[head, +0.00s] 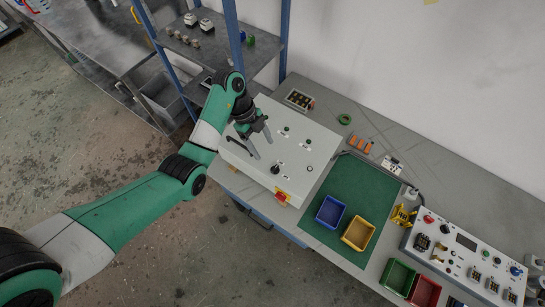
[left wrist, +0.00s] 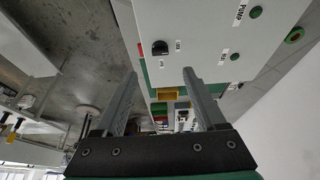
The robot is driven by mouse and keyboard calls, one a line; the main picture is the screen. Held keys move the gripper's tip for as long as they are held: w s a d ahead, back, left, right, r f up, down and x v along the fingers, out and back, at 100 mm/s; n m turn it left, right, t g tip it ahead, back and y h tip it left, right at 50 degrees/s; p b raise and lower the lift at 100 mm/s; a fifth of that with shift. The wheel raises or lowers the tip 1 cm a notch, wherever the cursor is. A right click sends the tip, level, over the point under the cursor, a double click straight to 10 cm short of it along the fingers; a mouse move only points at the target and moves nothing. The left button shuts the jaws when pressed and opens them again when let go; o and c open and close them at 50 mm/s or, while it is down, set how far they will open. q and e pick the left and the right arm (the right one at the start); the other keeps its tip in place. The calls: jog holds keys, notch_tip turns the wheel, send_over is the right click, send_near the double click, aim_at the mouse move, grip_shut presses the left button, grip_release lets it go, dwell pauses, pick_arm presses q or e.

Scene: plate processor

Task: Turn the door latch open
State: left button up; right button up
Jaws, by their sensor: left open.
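The white processor box (head: 305,155) lies on the bench, its panel facing up. A black knob (head: 275,170), which looks like the latch, sits on the panel near its front edge. The knob also shows in the left wrist view (left wrist: 159,48), just beyond and between the fingertips. My left gripper (head: 261,144) is open and empty above the panel, apart from the knob. Its two fingers (left wrist: 160,73) are spread wide in the left wrist view. My right gripper is not in view.
A red and yellow switch (head: 281,196) sits at the box's front corner. Green buttons (left wrist: 235,56) are on the panel. A blue bin (head: 330,212) and a yellow bin (head: 357,233) stand on the green mat (head: 362,190). A blue-framed shelf (head: 237,45) stands behind my left arm.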

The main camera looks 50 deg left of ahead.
aim_at(275, 168)
pick_arm(q)
jog(key=b+x, duration=0.2)
jog(key=x, duration=0.8)
jog(key=shift+d+f, duration=0.15)
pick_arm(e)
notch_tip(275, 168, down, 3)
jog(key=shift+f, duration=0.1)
pick_arm(q)
grip_shut()
